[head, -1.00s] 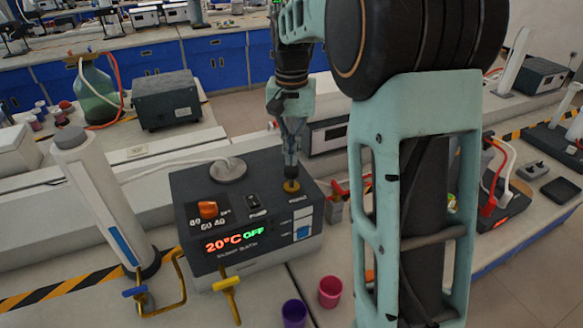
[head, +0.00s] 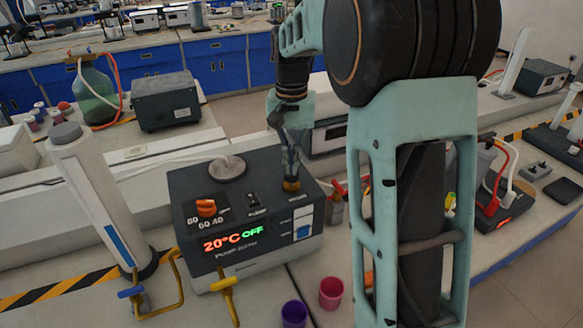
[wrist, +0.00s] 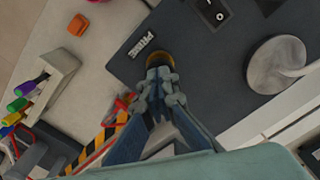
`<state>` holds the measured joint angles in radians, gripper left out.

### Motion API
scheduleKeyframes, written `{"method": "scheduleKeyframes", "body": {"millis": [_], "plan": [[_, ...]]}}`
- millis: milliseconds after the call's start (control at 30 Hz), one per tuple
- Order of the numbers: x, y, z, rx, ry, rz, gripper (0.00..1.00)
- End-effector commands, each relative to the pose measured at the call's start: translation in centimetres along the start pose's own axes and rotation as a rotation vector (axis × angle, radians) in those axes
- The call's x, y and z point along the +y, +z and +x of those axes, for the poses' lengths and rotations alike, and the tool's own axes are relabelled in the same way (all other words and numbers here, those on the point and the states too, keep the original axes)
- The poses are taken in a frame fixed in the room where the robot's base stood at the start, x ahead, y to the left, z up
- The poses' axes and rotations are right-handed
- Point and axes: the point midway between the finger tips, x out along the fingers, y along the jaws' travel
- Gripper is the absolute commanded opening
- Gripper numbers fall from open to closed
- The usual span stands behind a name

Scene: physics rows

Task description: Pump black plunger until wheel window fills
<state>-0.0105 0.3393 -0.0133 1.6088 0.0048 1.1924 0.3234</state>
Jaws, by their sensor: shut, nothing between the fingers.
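The dark pump unit (head: 185,192) stands on the bench with a red and green "20°C OFF" display. At its back right corner is a yellow ring (head: 291,186) around the plunger spot. The ring (wrist: 184,58) lies beside the PRIME label in the wrist view. My gripper (head: 291,176) is shut and empty, pointing down onto this spot. Its fingertips (wrist: 158,66) hide the black plunger, so I cannot tell how far it is pressed. A window (head: 302,226) on the front right face is white above and blue in the lower part.
An orange knob (head: 206,208), a small switch (head: 254,200) and a round grey cap (head: 227,168) are on the unit's top. Yellow pipework (head: 226,284) is in front. Purple (head: 294,314) and pink (head: 331,292) cups stand front right. A white cylinder (head: 100,200) stands left.

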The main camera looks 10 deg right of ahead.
Motion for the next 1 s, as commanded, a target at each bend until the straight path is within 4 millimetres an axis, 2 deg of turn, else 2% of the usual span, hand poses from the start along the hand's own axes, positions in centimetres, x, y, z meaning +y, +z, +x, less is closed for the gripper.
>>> {"method": "scheduleKeyframes", "body": {"millis": [33, 367, 833, 1000], "plan": [[0.0, 0.0, 0.5, -0.002, 0.001, 0.000, 0.00], [0.0, 0.0, 0.0, -0.002, 0.001, 0.000, 0.00], [0.0, 0.1, -3.3, -0.002, 0.001, 0.000, 0.00], [0.0, 0.1, -3.9, -0.002, 0.001, 0.000, 0.00]]}}
